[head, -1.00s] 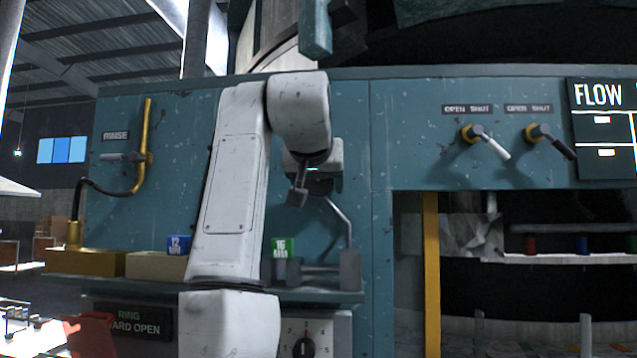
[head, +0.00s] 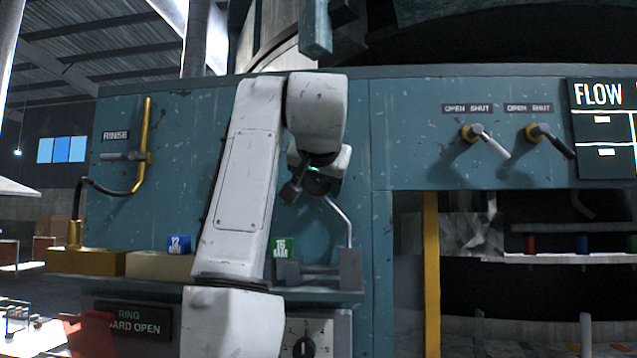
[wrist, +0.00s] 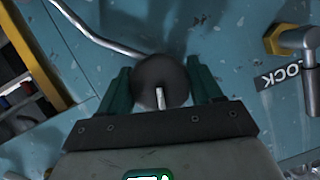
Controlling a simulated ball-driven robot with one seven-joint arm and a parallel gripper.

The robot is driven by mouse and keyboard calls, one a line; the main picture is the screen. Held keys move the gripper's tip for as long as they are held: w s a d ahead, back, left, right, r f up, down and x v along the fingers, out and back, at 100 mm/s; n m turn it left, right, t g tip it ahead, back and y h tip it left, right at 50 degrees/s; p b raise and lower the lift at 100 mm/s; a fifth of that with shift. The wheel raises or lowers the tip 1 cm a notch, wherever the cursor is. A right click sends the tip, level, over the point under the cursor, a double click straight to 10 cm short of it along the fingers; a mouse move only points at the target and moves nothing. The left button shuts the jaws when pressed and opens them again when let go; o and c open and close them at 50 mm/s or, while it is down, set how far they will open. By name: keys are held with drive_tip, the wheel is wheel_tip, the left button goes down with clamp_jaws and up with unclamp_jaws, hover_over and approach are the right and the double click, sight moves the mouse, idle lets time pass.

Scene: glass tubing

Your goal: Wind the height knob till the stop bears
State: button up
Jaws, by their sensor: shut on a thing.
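A dark round knob (wrist: 158,74) sits between the teal fingers of my gripper (wrist: 160,82) in the wrist view. A short pale metal pin shows against the knob on the side nearer my palm. My gripper is shut on the knob, one finger on each side. In the head view my gripper (head: 318,182) is in front of the teal panel, with the knob largely hidden by my wrist. A bent metal rod (head: 340,221) runs down from there to a grey block (head: 349,270); the rod also shows in the wrist view (wrist: 88,30). I cannot make out the stop.
A lever with a yellow base (wrist: 290,40) stands right of my gripper above a LOCK label (wrist: 287,76). Blue (head: 179,245) and green (head: 283,247) marked blocks sit near the shelf (head: 325,296). Two open/shut levers (head: 487,141) (head: 550,141) are on the panel.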

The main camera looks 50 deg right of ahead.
drive_tip(key=shift+m+t+y, duration=0.5)
drive_tip(key=shift+m+t, duration=0.6)
drive_tip(key=shift+m, duration=0.4)
drive_tip(key=o, duration=1)
drive_tip(key=b+v, duration=0.3)
drive_tip(key=v, duration=0.7)
drive_tip(key=shift+s+a+b, duration=0.25)
drive_tip(key=shift+s+b, duration=0.05)
drive_tip(key=shift+b, duration=0.05)
